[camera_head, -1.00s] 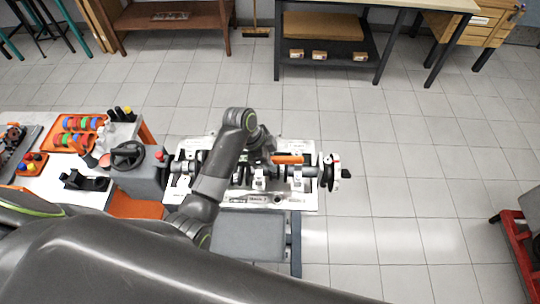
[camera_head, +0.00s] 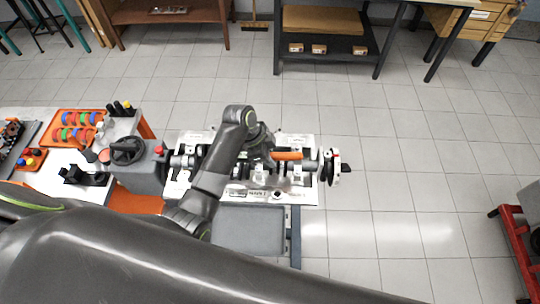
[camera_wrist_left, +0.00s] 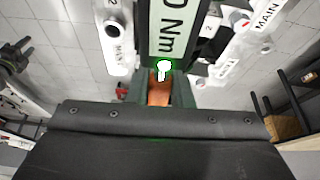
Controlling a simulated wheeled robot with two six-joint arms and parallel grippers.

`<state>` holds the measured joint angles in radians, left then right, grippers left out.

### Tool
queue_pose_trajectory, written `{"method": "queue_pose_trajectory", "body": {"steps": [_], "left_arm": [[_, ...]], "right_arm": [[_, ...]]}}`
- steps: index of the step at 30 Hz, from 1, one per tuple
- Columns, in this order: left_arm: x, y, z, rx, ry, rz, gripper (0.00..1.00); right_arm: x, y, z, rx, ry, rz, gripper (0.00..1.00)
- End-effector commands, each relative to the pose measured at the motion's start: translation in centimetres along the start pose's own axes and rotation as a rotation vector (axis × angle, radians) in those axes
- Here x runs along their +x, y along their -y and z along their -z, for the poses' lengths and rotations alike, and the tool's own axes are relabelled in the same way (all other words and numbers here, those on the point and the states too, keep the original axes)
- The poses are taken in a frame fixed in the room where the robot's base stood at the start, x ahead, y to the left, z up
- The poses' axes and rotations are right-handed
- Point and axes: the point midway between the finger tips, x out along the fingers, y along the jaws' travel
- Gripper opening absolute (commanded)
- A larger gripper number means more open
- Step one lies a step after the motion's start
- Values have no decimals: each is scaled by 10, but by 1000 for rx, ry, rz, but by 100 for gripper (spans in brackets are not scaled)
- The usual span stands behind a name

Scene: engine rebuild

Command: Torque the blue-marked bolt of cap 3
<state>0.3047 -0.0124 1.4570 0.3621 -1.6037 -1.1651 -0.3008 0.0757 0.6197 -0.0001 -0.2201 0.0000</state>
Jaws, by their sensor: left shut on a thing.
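My left gripper (camera_head: 266,153) is above the engine block (camera_head: 284,196) and its crankshaft. It is shut on the orange handle of a torque wrench (camera_head: 287,155). In the left wrist view the orange handle (camera_wrist_left: 158,92) sits between the dark green fingers, and a lit display reading in Nm shows beyond it. White main caps (camera_head: 259,175) sit along the crankshaft. One cap marked MAIN (camera_wrist_left: 115,42) is left of the wrench in the wrist view; another with a red-marked bolt (camera_wrist_left: 242,22) is right. I cannot make out cap 3 or its blue-marked bolt. My right gripper is not in view.
A grey tray (camera_head: 248,232) lies in front of the block. A white table at left holds an orange tray (camera_head: 57,138) of coloured rings and a grey box (camera_head: 141,172). A red frame (camera_head: 514,250) stands at far right. Floor right of the block is clear.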

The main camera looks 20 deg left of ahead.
Motion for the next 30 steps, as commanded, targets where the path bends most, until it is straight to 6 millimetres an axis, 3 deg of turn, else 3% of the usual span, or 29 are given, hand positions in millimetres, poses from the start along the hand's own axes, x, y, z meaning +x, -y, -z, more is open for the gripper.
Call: {"method": "queue_pose_trajectory", "body": {"steps": [30], "left_arm": [[6,0,-2,1,-1,2,0]], "right_arm": [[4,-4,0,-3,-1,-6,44]]}}
